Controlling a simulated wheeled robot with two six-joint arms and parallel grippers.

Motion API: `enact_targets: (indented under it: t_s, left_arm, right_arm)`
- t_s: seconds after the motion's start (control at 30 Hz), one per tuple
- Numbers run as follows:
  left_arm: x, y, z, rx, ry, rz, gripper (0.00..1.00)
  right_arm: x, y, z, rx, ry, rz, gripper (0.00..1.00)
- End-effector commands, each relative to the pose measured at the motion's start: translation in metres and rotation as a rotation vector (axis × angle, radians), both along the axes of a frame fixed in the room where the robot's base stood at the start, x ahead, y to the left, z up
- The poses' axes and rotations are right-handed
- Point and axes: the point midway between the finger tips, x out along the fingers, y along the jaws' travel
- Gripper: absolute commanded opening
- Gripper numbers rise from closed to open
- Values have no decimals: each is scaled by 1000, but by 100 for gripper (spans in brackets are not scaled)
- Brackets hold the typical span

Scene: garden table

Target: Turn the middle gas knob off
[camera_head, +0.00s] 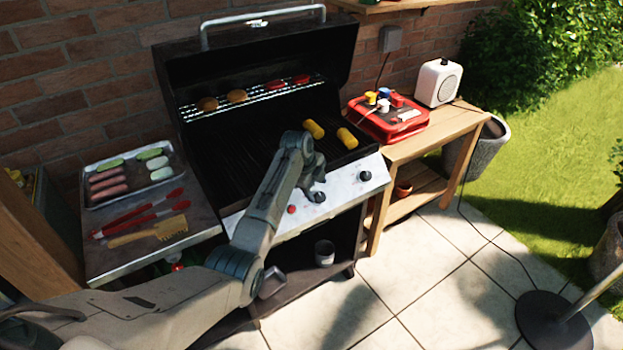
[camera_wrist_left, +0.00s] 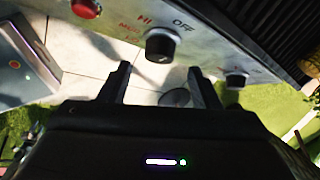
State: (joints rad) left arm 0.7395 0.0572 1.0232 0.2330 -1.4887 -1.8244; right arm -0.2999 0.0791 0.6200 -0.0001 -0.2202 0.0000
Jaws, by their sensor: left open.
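The grill's front panel (camera_head: 345,185) carries a row of black knobs. The knob in front of my left gripper (camera_head: 314,184), apparently the middle one (camera_head: 319,197), also shows in the left wrist view (camera_wrist_left: 161,45), beside printed "OFF", "HI" and "MED" marks. Its pointer direction is too small to tell. In the wrist view my left gripper (camera_wrist_left: 160,82) is open, its fingers on either side of the knob's line and apart from it. Another knob, the right one (camera_head: 365,176), shows in the wrist view (camera_wrist_left: 236,79) too. My arm covers the panel's left part.
A red button (camera_head: 292,209) sits left of the middle knob. The grill's lid is open, with corn (camera_head: 314,129) on the grate. A side shelf (camera_head: 110,265) holds a tray and red tongs. A wooden table (camera_head: 440,135) with a red case (camera_head: 388,122) stands at right.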

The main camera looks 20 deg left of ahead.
Motion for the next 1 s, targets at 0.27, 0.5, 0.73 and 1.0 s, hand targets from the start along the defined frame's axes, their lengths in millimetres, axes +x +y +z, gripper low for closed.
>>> enact_targets:
  t_s: [0.27,0.5,0.73,1.0]
  left_arm:
    - [-13,9,43,1,0,0,57]
    - [-17,11,56,0,1,1,57]
    - [-17,11,56,0,2,1,57]
    - [-26,12,46,-2,10,32,57]
  right_arm:
    - [0,0,-11,0,0,0,36]
    - [0,0,-13,0,0,0,36]
    - [0,0,-13,0,0,0,36]
    - [0,0,-13,0,0,0,36]
